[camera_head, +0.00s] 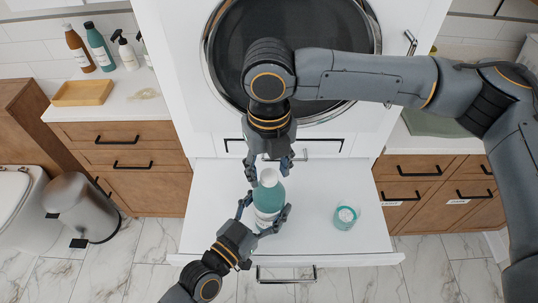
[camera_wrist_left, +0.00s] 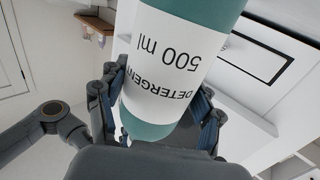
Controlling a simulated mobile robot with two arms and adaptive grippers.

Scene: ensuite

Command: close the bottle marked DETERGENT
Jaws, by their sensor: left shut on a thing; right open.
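The teal bottle (camera_head: 270,192) with a white label stands on the white pull-out shelf (camera_head: 210,225). In the left wrist view the label of the bottle (camera_wrist_left: 176,60) reads DETERGENT, 500 ml, upside down. My left gripper (camera_head: 264,210) is shut around the bottle's body; it also shows in the left wrist view (camera_wrist_left: 155,108). My right gripper (camera_head: 269,172) is open, pointing down, its fingers on either side of the bottle's pale top (camera_head: 268,177). I cannot tell whether that top is a cap or a bare neck, or whether the fingers touch it.
A small teal cup with white contents (camera_head: 345,217) stands to the right on the shelf. A round appliance door (camera_head: 290,50) is behind my right arm. Several bottles and a wooden tray (camera_head: 83,93) are on the left counter. A grey bin (camera_head: 83,207) stands at left.

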